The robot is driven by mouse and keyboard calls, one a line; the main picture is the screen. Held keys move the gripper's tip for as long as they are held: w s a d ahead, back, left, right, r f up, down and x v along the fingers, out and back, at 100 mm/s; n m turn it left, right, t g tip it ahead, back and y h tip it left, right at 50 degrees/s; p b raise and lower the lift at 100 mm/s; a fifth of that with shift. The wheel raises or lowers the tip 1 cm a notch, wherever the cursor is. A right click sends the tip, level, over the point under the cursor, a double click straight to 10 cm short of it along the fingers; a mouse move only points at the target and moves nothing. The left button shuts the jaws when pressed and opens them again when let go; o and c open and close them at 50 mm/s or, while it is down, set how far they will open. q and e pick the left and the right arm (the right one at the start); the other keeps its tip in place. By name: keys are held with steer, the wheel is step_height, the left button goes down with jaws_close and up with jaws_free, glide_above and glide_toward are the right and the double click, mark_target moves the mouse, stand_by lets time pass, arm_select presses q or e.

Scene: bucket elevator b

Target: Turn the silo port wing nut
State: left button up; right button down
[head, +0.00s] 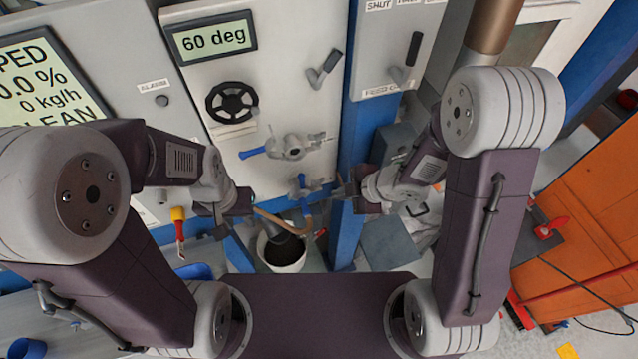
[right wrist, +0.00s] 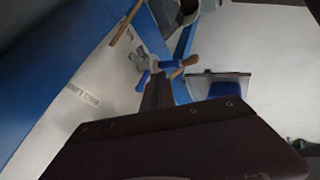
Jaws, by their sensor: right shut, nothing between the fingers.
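A grey metal fitting (head: 292,147) with a blue lever on its left sticks out of the pale cabinet. Below it is a smaller grey and blue fitting (head: 303,187) with a tan curved part under it. I cannot tell which bears the wing nut. My right gripper (head: 342,189) is shut and empty, just right of the lower fitting. In the right wrist view a grey and blue fitting (right wrist: 147,64) with an orange-brown end shows beyond the shut fingers (right wrist: 158,92). My left gripper (head: 240,206) is left of the lower fitting; its fingers are too small to read.
A white bucket (head: 283,262) stands below the fittings. A black handwheel (head: 232,102) and a "60 deg" display (head: 214,38) are on the cabinet. A blue post (head: 358,150) rises right of the fittings. An orange cabinet (head: 590,230) is at far right.

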mark_target(317, 183)
steer(key=w+a+f+p, duration=0.2)
steer(key=w+a+f, duration=0.3)
steer(key=w+f, duration=0.1)
steer(key=shift+w+a+f, duration=0.2)
steer(key=shift+w+f, duration=0.1)
steer(key=shift+w, duration=0.2)
